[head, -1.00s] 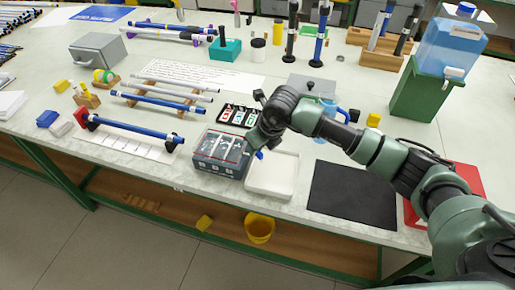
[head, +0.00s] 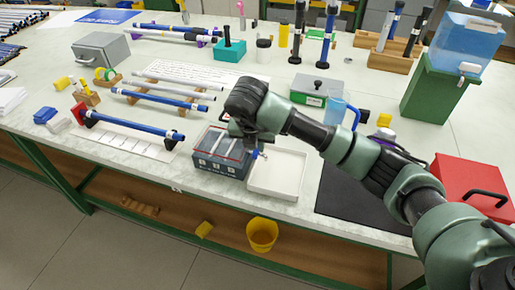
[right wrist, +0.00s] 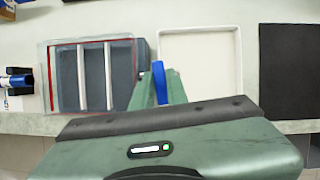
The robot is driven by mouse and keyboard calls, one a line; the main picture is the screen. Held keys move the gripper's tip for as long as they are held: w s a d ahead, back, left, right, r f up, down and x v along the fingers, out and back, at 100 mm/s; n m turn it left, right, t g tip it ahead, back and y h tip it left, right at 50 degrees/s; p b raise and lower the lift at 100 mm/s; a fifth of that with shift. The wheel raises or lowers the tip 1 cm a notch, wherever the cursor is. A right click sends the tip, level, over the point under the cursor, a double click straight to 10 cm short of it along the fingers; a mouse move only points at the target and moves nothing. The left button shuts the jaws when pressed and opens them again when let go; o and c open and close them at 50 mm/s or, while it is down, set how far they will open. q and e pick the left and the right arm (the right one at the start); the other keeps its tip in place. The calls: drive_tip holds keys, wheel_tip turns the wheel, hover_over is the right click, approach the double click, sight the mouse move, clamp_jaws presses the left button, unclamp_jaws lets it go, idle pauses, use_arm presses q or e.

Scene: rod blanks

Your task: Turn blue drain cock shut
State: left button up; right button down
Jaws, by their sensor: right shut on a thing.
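The blue drain cock (head: 255,154) sits at the right side of a grey-blue tank (head: 208,166) with a clear, red-edged top and pale rods inside. In the right wrist view its blue handle (right wrist: 159,80) stands up between the two green fingers, roughly in line with them. My right gripper (right wrist: 160,92) is shut on this handle. In the head view the right gripper (head: 246,138) reaches down at the tank's right end, and my wrist hides part of it. The cock's body is mostly hidden. My left gripper is not in view.
A white tray (head: 300,190) lies just right of the tank, with a black mat (head: 345,200) beyond it. A red toolbox (head: 470,182) stands at right. A blue rod on a stand (head: 135,127) lies left of the tank. A yellow bucket (head: 262,234) is below the table edge.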

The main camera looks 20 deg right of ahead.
drive_tip(key=shift+w+m+h+b, duration=0.15)
drive_tip(key=shift+m+h+b, duration=0.15)
drive_tip(key=shift+m, duration=0.3)
drive_tip(key=shift+r, duration=0.15)
drive_tip(key=c, duration=1.4)
unclamp_jaws()
drive_tip(key=shift+a, duration=0.1)
drive_tip(key=shift+r, duration=0.3)
drive_tip(key=v, duration=0.6)
drive_tip(key=shift+a+r, duration=0.1)
drive_tip(key=shift+r, duration=0.2)
drive_tip(key=shift+s+r, duration=0.2)
drive_tip(key=shift+s, duration=0.1)
